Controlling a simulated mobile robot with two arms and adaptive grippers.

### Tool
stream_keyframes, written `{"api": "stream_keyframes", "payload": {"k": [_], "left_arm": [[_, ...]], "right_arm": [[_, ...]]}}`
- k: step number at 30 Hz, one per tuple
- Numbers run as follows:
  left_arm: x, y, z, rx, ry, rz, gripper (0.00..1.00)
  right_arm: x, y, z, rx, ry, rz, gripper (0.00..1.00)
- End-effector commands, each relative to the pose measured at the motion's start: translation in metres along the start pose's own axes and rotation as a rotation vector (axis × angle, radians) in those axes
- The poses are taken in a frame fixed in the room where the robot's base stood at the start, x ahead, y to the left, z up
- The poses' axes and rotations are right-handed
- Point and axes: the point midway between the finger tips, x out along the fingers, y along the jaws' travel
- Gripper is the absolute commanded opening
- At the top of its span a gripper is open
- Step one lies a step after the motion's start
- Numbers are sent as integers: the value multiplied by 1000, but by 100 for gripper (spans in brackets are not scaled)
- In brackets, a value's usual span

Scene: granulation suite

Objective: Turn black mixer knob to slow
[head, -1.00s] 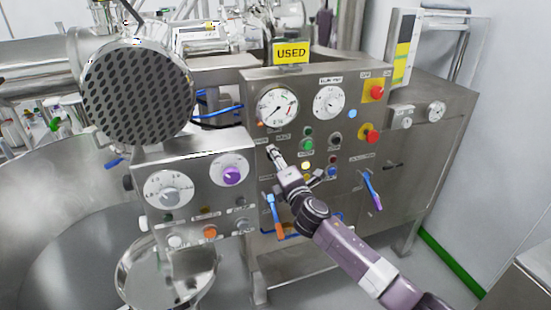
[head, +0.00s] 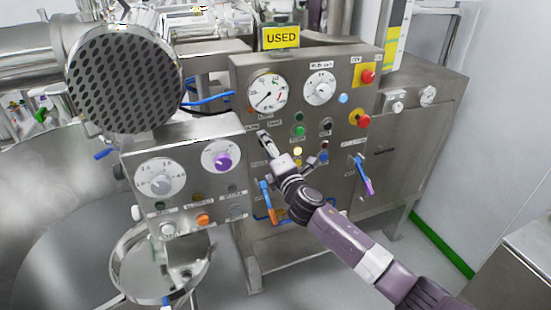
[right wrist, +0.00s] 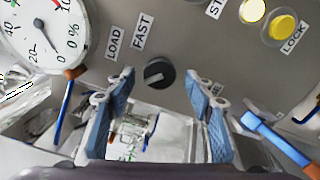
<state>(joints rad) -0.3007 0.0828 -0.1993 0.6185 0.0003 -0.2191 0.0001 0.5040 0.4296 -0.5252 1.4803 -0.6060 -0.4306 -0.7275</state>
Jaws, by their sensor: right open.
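The black mixer knob (right wrist: 158,73) shows in the right wrist view on the steel panel, below the LOAD and FAST labels. A light pointer mark runs slantwise on its face. A third label beside it is partly hidden by a finger, so I cannot read it. My right gripper (right wrist: 160,86) is open, with one blue-padded finger to either side of the knob and a gap on both sides. In the head view my right gripper (head: 266,143) is in front of the panel and hides the knob. My left gripper is not in view.
A round gauge (head: 268,92) sits above the knob area. Lit push buttons (head: 298,151) are to its right. A blue-and-orange lever (head: 266,199) hangs just below my gripper. A smaller control box (head: 190,185) with a purple knob juts out at left.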

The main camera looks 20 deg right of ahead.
Motion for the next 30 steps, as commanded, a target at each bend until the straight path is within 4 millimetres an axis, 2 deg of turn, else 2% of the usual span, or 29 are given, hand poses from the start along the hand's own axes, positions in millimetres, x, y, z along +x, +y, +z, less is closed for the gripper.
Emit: {"api": "stream_keyframes", "payload": {"k": [12, 18, 23, 30], "left_arm": [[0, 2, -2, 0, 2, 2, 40], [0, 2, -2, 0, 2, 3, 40], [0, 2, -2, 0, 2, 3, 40], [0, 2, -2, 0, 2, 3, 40]], "right_arm": [[-72, -2, -1, -1, 2, -2, 49], [-99, -2, 0, 0, 1, -4, 49], [-109, -1, 0, -1, 0, -3, 49], [-110, 0, 0, -1, 0, -2, 49]]}}
